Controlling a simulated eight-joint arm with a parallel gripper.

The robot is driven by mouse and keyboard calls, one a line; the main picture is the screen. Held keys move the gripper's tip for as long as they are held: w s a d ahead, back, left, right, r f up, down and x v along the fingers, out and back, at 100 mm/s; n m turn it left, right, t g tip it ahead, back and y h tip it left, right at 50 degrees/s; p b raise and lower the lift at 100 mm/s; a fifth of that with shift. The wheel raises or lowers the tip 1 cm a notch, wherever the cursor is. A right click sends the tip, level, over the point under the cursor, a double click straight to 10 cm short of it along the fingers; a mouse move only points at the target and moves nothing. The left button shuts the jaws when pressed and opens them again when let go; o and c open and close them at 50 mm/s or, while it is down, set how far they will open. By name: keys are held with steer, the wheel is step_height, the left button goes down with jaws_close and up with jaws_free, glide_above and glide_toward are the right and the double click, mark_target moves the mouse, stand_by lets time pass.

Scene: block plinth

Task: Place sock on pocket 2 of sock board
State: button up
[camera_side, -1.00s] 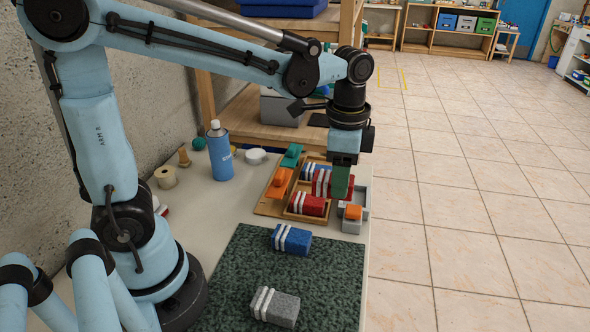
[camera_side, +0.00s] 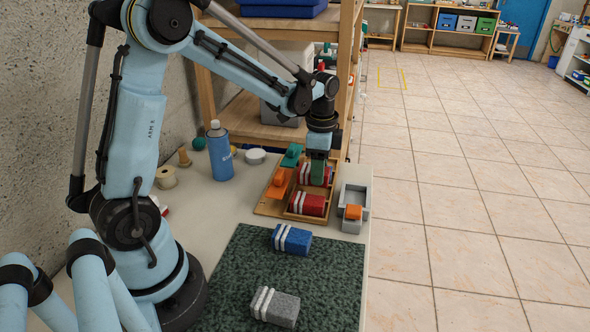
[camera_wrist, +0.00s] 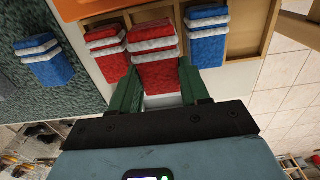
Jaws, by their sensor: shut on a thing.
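My gripper (camera_side: 318,186) has green fingers, seen from the wrist too (camera_wrist: 157,92). It is shut on a red sock (camera_wrist: 155,72) with white stripes, which also shows in the side view (camera_side: 304,174). The held sock is over the wooden sock board (camera_side: 267,208), between a red sock (camera_wrist: 105,42) and a blue sock (camera_wrist: 207,32) that sit in pockets. In the side view, the seated red sock (camera_side: 307,205) is in the nearest pocket. The held sock covers what lies under it, and I cannot tell whether it touches the board.
A blue sock (camera_side: 292,241) and a grey sock (camera_side: 275,307) lie on the dark green mat (camera_side: 330,275). Orange (camera_side: 279,183) and green (camera_side: 291,155) pieces stand on the board's left. A grey holder (camera_side: 352,226) with an orange piece is right. A blue can (camera_side: 220,155) stands left.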

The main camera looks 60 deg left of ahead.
steer(key=shift+f, duration=1.75)
steer(key=shift+f, duration=0.15)
steer(key=o, duration=0.7)
steer(key=shift+o, duration=0.2)
